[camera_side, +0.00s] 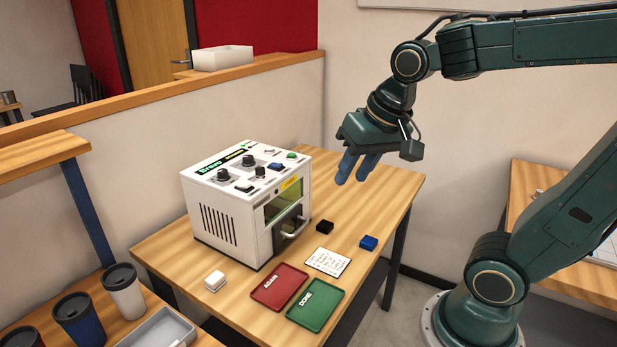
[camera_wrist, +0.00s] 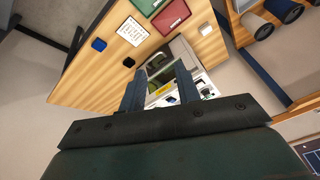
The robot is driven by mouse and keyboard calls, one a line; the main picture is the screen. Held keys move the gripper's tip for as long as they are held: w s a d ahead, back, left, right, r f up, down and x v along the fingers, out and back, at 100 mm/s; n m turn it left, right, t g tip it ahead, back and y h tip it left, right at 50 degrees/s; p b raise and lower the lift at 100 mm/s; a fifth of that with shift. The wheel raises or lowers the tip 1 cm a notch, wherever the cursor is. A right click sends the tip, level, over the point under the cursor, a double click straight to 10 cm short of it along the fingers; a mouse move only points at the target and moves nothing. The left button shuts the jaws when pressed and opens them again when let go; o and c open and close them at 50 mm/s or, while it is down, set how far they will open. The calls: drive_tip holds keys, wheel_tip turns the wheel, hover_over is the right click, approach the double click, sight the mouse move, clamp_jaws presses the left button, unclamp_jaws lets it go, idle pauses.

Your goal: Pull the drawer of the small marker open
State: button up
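The small marker (camera_side: 232,215) is a white box with knobs and buttons on top, standing on the wooden table. Its front has a greenish window (camera_side: 282,202) and, below it, a pale bar handle (camera_side: 294,228) on the drawer; the drawer looks shut. In the wrist view the marker (camera_wrist: 186,50) is partly hidden behind my fingers. My gripper (camera_side: 357,168) hangs above and to the right of the marker, clear of the handle. Its two blue fingers are apart with nothing between them, as the wrist view also shows (camera_wrist: 159,88).
A red tray (camera_side: 279,288) and a green tray (camera_side: 315,303) lie before the marker, with a printed card (camera_side: 327,262). Cups (camera_side: 124,290) stand on a side bench.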

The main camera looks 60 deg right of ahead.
drive_tip(key=w+d+f+m+g, duration=0.1)
drive_tip(key=w+d+f+m, duration=0.35)
drive_tip(key=w+m, duration=0.35)
drive_tip(key=m+g, duration=0.1)
drive_tip(key=m, duration=0.3)
hover_over(300, 228)
drive_tip(key=s, duration=0.3)
drive_tip(key=s+x, duration=0.1)
drive_tip(key=x, duration=0.5)
drive_tip(key=shift+f, duration=0.15)
drive_tip(key=shift+d+f, duration=0.1)
drive_tip(key=shift+f, duration=0.05)
drive_tip(key=shift+x, duration=6.75)
drive_tip(key=shift+s, duration=0.2)
clamp_jaws()
